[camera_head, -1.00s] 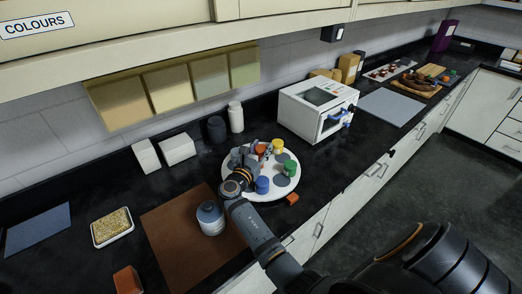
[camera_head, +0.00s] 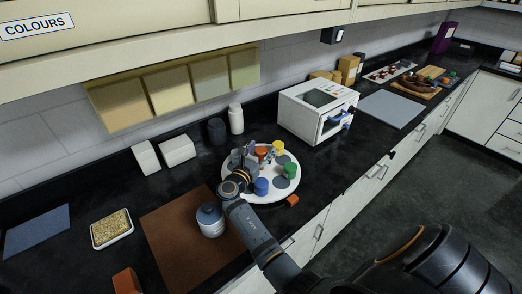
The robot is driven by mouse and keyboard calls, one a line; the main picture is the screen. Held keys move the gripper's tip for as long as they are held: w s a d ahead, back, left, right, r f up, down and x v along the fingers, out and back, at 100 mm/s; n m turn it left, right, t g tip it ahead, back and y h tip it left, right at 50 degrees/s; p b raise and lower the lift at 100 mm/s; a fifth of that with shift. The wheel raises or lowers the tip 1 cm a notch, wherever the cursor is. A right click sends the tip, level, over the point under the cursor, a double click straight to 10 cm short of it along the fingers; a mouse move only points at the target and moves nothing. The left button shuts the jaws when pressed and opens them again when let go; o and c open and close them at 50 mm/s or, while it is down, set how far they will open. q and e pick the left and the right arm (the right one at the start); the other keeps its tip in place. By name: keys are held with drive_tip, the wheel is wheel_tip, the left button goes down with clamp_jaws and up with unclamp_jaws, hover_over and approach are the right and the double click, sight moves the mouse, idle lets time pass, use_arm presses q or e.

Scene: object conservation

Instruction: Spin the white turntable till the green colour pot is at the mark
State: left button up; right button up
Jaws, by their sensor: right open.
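The white turntable (camera_head: 252,193) lies on the dark counter and carries small colour pots and grey discs. The green pot (camera_head: 290,170) is at its right side, the yellow pot (camera_head: 278,149) at the back right. The blue pot (camera_head: 261,186) is at the front and the red pot (camera_head: 262,151) at the back, partly hidden. An orange-red marker (camera_head: 292,201), seemingly the mark, lies just off the front right rim, apart from the green pot. My right gripper (camera_head: 262,157) is open over the turntable's back left, close to the red pot; contact cannot be told.
A white oven-like box (camera_head: 304,118) stands behind right. Dark and white bottles (camera_head: 236,118) stand behind the turntable.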

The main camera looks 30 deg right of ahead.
drive_tip(key=shift+r, duration=0.2)
wheel_tip(320, 180, up, 10)
drive_tip(key=shift+f, duration=0.2)
